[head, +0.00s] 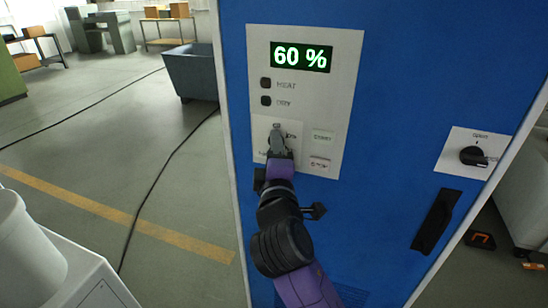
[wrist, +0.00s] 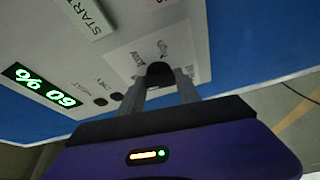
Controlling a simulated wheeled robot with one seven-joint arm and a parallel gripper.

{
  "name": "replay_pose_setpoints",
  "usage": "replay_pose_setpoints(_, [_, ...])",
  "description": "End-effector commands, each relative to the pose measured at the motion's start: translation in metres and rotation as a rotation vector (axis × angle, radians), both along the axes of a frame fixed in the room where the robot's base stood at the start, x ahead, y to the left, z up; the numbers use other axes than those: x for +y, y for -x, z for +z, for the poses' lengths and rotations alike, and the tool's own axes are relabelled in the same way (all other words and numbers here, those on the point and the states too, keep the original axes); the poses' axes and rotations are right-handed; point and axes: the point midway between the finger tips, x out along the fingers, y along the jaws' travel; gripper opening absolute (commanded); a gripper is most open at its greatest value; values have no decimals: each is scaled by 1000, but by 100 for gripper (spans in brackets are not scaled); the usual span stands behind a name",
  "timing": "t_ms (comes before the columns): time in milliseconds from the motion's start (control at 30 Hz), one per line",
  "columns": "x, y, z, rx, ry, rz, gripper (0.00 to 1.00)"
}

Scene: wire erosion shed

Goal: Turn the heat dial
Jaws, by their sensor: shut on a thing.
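The heat dial (wrist: 160,74) is a dark round knob on a pale plate on the blue cabinet's control panel (head: 340,100). My gripper (head: 277,135) reaches the plate below the two small lamps, and its fingers are shut on the dial, one on each side in the wrist view (wrist: 162,88). In the head view my gripper hides most of the dial and part of its printed scale. The display (head: 301,57) reads 60 % in green.
A black rotary switch (head: 473,156) and a black door handle (head: 436,220) are farther right. A cable (head: 150,190) crosses the floor at left; a white container (head: 25,245) stands at lower left.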

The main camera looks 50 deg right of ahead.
Motion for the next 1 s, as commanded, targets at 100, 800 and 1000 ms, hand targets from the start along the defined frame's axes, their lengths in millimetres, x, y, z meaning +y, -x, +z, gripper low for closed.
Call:
replay_pose_setpoints(100, [0,0,-10,-93,-32,0,0])
replay_pose_setpoints(800, [1,-2,-12,-645,-234,1,0])
replay_pose_setpoints(1000, [1,-3,-10,-748,-273,0,0])
